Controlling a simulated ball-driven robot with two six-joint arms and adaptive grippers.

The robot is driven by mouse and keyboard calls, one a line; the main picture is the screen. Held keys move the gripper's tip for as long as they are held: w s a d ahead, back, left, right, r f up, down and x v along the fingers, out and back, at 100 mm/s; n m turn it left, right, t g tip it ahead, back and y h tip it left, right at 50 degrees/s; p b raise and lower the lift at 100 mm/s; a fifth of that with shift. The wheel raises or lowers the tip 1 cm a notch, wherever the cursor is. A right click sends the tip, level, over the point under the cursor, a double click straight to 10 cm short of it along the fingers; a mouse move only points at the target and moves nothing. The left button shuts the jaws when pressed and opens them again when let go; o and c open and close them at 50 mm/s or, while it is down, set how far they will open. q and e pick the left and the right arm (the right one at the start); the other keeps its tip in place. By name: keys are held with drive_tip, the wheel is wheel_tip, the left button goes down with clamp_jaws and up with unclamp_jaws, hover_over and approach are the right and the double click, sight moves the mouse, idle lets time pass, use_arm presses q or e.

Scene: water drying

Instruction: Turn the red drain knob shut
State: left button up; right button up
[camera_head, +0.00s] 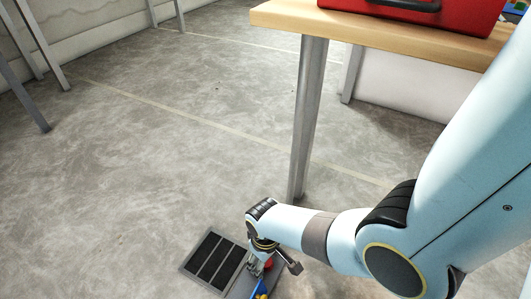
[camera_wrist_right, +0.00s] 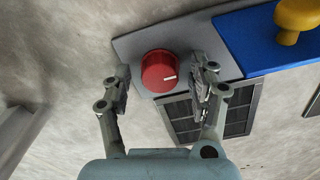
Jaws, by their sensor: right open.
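The red drain knob (camera_wrist_right: 159,71) is a round red knob with a white mark on its face, mounted on a grey plate (camera_wrist_right: 130,45). In the right wrist view it sits between the two fingers of my right gripper (camera_wrist_right: 160,85), which is open with gaps at the sides. In the head view the knob (camera_head: 269,264) is mostly hidden by my right gripper (camera_head: 262,270), which is low near the floor. A dark slatted drain grate (camera_wrist_right: 215,115) lies beside the plate; it also shows in the head view (camera_head: 215,260). My left gripper is not in view.
A blue plate with a yellow knob (camera_wrist_right: 295,15) is beside the red knob's plate. A wooden table (camera_head: 400,38) with metal legs (camera_head: 309,110) stands behind my right arm and bears a red case (camera_head: 440,12). The concrete floor to the left is clear.

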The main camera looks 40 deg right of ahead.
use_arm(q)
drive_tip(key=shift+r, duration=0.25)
use_arm(e)
drive_tip(key=c, duration=1.1)
